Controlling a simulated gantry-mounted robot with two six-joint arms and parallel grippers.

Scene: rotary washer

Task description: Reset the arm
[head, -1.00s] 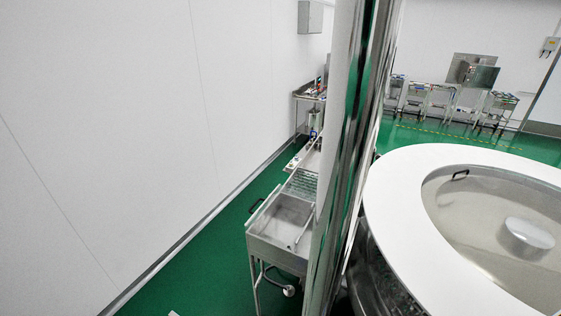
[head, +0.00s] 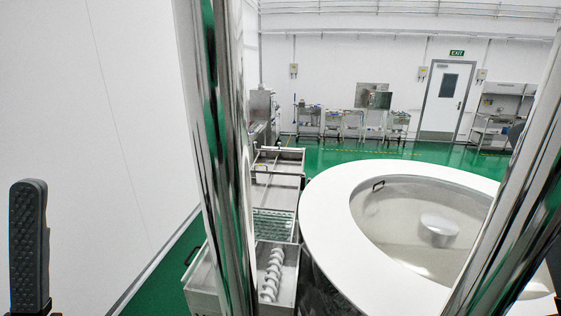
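One dark ridged finger of my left gripper (head: 29,245) stands upright at the lower left edge of the head view, in front of the white wall. It is apart from everything else. Its other finger cannot be made out, so its opening is unclear, and nothing shows in its grasp. My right gripper cannot be made out. The round washer (head: 328,190) with a wide white rim fills the right middle. Its basin has a small dark handle (head: 378,185) near the rim and a pale round hub (head: 439,230) in the middle.
Steel trays (head: 278,172) stand left of the washer, and the nearest holds a row of white curved items (head: 270,275). Two shiny steel posts (head: 222,150) cross the view. Carts (head: 345,122) and a door (head: 443,98) are at the back. Green floor lies open between.

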